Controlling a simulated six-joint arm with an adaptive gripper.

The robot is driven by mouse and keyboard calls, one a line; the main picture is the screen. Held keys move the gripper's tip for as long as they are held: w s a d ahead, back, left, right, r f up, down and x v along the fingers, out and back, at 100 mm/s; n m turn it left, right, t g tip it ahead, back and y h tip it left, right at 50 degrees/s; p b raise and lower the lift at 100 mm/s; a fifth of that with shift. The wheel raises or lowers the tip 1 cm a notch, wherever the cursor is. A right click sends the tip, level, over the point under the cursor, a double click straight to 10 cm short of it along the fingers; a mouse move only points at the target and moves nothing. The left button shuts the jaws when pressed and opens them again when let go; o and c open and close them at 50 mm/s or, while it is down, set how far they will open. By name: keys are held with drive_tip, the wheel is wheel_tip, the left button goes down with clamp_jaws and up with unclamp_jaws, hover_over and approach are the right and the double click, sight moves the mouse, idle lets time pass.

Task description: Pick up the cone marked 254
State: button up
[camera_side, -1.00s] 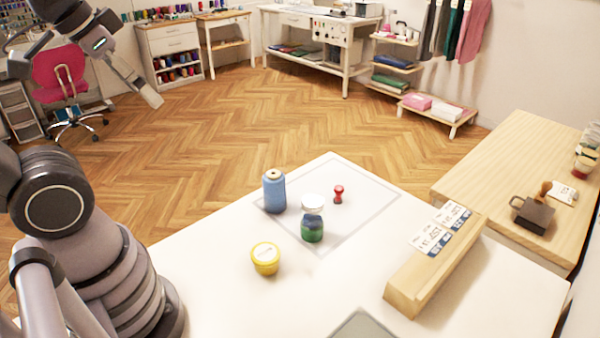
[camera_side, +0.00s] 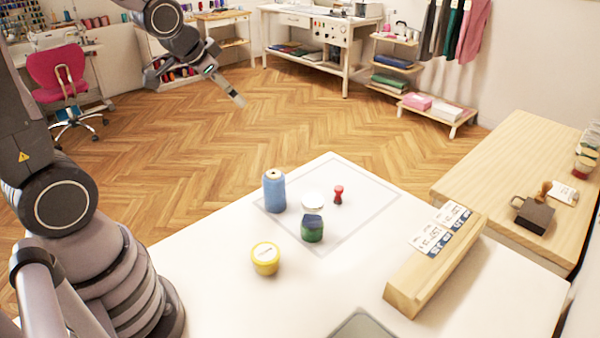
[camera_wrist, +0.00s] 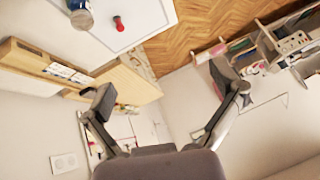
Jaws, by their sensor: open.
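A blue thread cone (camera_side: 274,192) stands upright on the white table, inside a grey-outlined area. No mark 254 is readable on it or on any other item. A green container with a pale top (camera_side: 312,228) and a small red spool (camera_side: 338,194) stand to its right. A yellow round tin (camera_side: 265,259) sits nearer the front. My gripper (camera_side: 236,98) is high up, left of and above these items in the side view. In the wrist view my gripper (camera_wrist: 165,95) is open and empty, with the red spool (camera_wrist: 118,22) beyond its fingers near the top edge.
A wooden rack (camera_side: 430,272) with printed cards stands on the table's right side; the card text is too small to read. A wooden side table (camera_side: 510,165) holds a stamp. A grey flat item (camera_side: 362,327) lies at the front edge.

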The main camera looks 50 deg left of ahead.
drive_tip(key=m, duration=0.1)
hover_over(275, 190)
drive_tip(key=s+a, duration=0.4)
wheel_tip(275, 190, down, 7)
wheel_tip(275, 190, down, 8)
drive_tip(key=w+m+t+h, duration=0.1)
drive_tip(key=w+t+h, duration=0.1)
drive_tip(key=w, duration=0.1)
drive_tip(key=s+f+t, duration=0.1)
drive_tip(key=f, duration=0.3)
drive_tip(key=s+f+n+t+h, duration=0.1)
drive_tip(key=f, duration=0.3)
drive_tip(key=s+f+t+h, duration=0.1)
drive_tip(key=s+f, duration=0.1)
drive_tip(key=f, duration=0.3)
drive_tip(key=shift+d+n+t, duration=0.2)
drive_tip(key=shift+n+t, duration=0.1)
drive_tip(key=shift+t, duration=0.1)
drive_tip(key=x, duration=0.7)
drive_tip(key=shift+w+d+f, duration=0.1)
drive_tip(key=shift+w, duration=0.05)
drive_tip(key=c, duration=1.4)
